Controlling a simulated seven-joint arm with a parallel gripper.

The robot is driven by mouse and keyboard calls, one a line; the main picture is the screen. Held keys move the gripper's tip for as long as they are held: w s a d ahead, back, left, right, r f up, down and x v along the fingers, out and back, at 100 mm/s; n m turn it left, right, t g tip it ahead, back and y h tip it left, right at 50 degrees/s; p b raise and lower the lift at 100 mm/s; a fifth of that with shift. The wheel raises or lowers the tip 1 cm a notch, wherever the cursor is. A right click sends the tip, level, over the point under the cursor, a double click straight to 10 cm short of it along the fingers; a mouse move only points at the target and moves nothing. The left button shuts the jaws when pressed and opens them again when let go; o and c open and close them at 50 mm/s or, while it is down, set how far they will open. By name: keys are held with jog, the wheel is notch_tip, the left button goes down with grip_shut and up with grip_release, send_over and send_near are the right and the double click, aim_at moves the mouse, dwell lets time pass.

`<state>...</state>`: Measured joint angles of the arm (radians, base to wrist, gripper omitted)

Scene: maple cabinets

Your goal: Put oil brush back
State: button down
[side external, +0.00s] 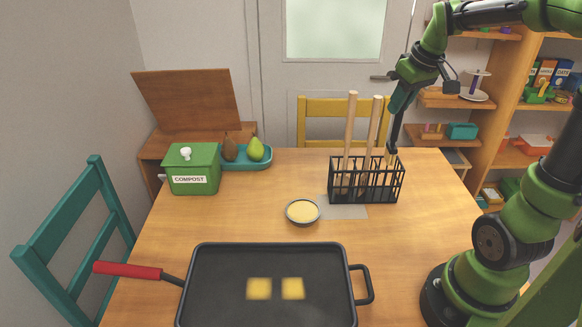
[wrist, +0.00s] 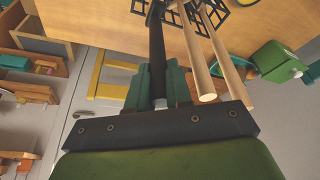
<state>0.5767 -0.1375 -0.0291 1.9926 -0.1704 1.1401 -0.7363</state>
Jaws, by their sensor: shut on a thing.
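The oil brush (side external: 396,133) has a long dark handle and hangs steeply from my gripper (side external: 399,108). Its lower end, with a small tan part, is at the right end of the black wire rack (side external: 366,190). Whether it rests on the rack floor cannot be told. In the wrist view the dark handle (wrist: 157,50) runs away from my gripper (wrist: 158,98) towards the rack (wrist: 222,4). My gripper is shut on the handle. The rack also holds tools with pale wooden handles (side external: 350,125), standing left of the brush.
A small bowl of yellow liquid (side external: 303,211) sits left of the rack. A griddle pan (side external: 225,297) with two yellow squares fills the front. A green compost box (side external: 192,180) and a teal tray (side external: 262,164) with pears stand at back left. Tall wooden handles rise close to my gripper.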

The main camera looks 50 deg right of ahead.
aim_at(395, 137)
notch_tip(395, 137, down, 10)
jog(key=shift+f, duration=0.1)
dwell(0.4)
jog(key=shift+f, duration=0.1)
jog(key=c, duration=1)
grip_release()
jog(key=shift+c, duration=0.2)
